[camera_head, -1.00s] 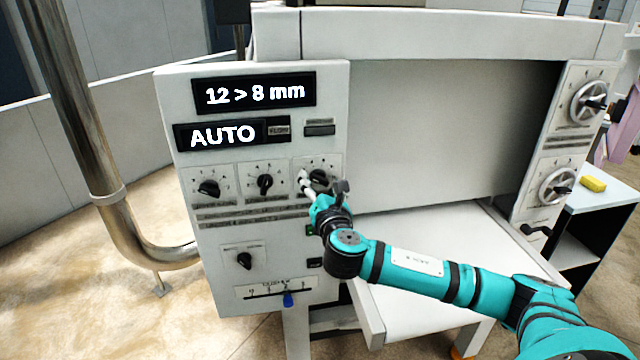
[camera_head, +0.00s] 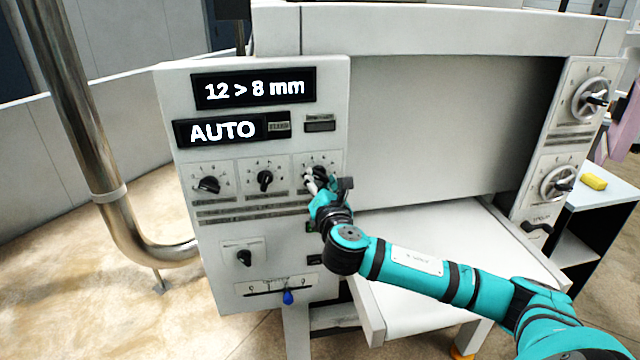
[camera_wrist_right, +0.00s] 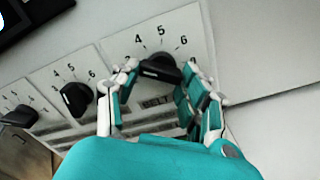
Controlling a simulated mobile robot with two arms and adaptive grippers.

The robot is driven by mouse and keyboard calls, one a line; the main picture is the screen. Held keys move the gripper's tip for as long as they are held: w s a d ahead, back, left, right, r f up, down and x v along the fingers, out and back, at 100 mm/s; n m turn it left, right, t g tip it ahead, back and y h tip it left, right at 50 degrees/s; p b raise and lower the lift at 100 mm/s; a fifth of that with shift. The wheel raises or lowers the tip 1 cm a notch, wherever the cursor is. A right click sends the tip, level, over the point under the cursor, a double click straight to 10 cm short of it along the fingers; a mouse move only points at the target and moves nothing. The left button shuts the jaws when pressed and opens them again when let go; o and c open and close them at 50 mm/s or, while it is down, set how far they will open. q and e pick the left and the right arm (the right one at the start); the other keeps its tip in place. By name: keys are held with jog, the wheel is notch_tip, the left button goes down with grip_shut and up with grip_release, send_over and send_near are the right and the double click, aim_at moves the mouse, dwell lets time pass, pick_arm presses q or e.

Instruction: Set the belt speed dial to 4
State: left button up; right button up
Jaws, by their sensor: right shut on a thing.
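The belt speed dial (camera_head: 320,172) is the rightmost black knob in the row of three on the white control panel. In the right wrist view this knob (camera_wrist_right: 160,69) sits under the numbers 4, 5 and 6, with "BELT" lettering below it. My right gripper (camera_head: 312,180) is at this knob. Its white-tipped fingers (camera_wrist_right: 160,80) are on either side of the knob and shut on it. Part of the knob is hidden, and I cannot tell which number it points to. My left gripper is not in view.
Two similar dials (camera_head: 265,180) (camera_head: 208,185) sit to the left. Displays above read "12 > 8 mm" (camera_head: 254,88) and "AUTO" (camera_head: 222,131). A smaller knob (camera_head: 244,257) and a blue-handled slider (camera_head: 288,297) are below. A white tray bed (camera_head: 450,250) lies to the right.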

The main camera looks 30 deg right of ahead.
jog(key=m+b, duration=0.1)
jog(key=m, duration=0.2)
jog(key=shift+f, duration=0.1)
jog(key=shift+m+b, duration=0.65)
jog(key=shift+m, duration=1.15)
jog(key=shift+r, duration=0.2)
jog(key=o, duration=1.2)
jog(key=shift+a, duration=0.1)
jog(key=v, duration=1.2)
